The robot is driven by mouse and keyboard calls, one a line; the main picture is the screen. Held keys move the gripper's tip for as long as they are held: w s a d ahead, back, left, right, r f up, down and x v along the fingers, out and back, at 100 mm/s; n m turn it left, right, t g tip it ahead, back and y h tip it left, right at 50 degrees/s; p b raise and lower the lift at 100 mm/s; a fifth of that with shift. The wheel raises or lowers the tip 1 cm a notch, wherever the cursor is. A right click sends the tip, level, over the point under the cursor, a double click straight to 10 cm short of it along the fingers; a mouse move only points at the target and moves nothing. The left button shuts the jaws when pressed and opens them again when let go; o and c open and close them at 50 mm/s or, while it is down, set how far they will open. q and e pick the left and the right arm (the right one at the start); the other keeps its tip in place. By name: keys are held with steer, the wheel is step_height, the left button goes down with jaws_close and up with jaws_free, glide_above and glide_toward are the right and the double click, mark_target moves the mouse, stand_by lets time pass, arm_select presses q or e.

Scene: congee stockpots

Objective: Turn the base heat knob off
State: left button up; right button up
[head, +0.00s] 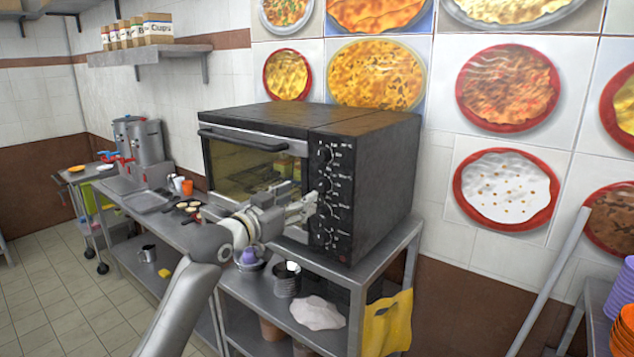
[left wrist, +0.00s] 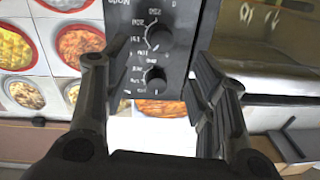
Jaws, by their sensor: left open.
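The black countertop oven (head: 385,170) has a control panel with several dark round knobs in a column on its right front. My left gripper (head: 308,206) is in front of this panel, at the middle to lower knobs. In the left wrist view, turned upside down, the open fingers of the left gripper (left wrist: 152,80) stand either side of a knob (left wrist: 155,78). A second knob (left wrist: 158,37) with a number scale lies above it in that picture. The fingers look apart from both knobs. I cannot read which is the base heat knob. My right gripper is not in view.
The oven stands on a metal table (head: 395,245). A yellow cloth (head: 387,322) hangs at its right front. Bowls and a dark stack of dishes (head: 287,280) sit on the shelf below. The oven door handle (head: 240,140) projects left of the panel. Floor at lower left is clear.

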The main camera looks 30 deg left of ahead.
mark_target(319, 187)
arm_select(q)
steer(key=w+p, duration=0.3)
steer(key=w, duration=0.3)
steer(key=shift+w+r, duration=0.1)
steer(key=shift+w, duration=0.95)
steer(key=shift+w+f, duration=0.2)
steer(key=shift+w, duration=0.1)
steer(key=shift+c, duration=0.2)
steer(key=shift+c, duration=1.1)
steer(key=c, duration=0.8)
